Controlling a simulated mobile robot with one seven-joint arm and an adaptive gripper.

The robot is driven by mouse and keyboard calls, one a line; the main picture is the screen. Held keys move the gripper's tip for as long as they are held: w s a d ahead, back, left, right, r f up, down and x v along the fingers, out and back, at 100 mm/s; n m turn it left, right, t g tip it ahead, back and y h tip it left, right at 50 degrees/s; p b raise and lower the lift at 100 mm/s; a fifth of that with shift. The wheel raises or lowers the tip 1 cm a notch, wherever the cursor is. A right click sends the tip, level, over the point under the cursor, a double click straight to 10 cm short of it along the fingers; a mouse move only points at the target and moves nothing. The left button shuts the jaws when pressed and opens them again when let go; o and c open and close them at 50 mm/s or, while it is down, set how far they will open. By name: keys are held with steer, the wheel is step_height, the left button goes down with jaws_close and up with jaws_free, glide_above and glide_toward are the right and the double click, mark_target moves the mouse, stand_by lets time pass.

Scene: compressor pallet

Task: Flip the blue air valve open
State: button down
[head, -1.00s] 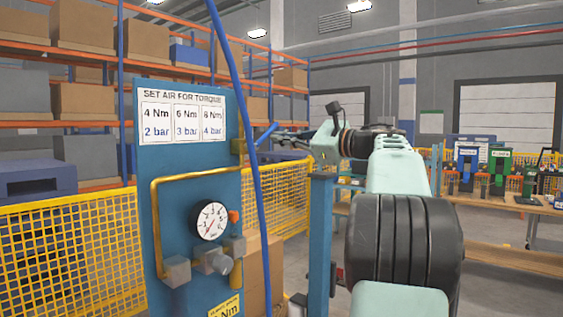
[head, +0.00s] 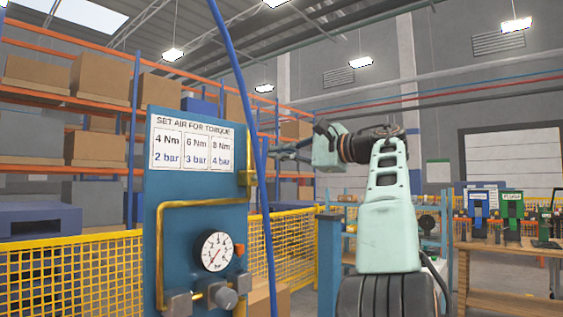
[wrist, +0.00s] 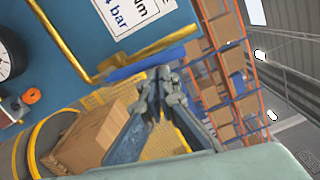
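The blue air valve's handle shows in the wrist view as a blue bar (wrist: 140,68) reaching out from the yellow pipework beside the panel. In the head view its brass-yellow body (head: 248,178) sits on the panel's right edge; the handle is not clear there, near the hanging blue hose. My gripper (head: 277,152) is just right of the hose, above the valve body's level. In the wrist view my gripper's fingertips (wrist: 164,76) are close together and look shut, right at the bar's lower edge. I cannot tell whether they touch it, and no grip on it shows.
The blue panel (head: 190,185) carries a torque chart, a pressure gauge (head: 215,251), yellow pipe and grey knobs. The blue hose (head: 243,90) hangs in front of the panel's right edge. Yellow mesh fencing (head: 75,275) and cardboard boxes stand behind; a workbench (head: 500,255) is at the right.

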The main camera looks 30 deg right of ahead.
steer(key=shift+s+a+r, duration=0.15)
steer(key=shift+a+r, duration=0.05)
steer(key=shift+a, duration=0.25)
stand_by(0.5)
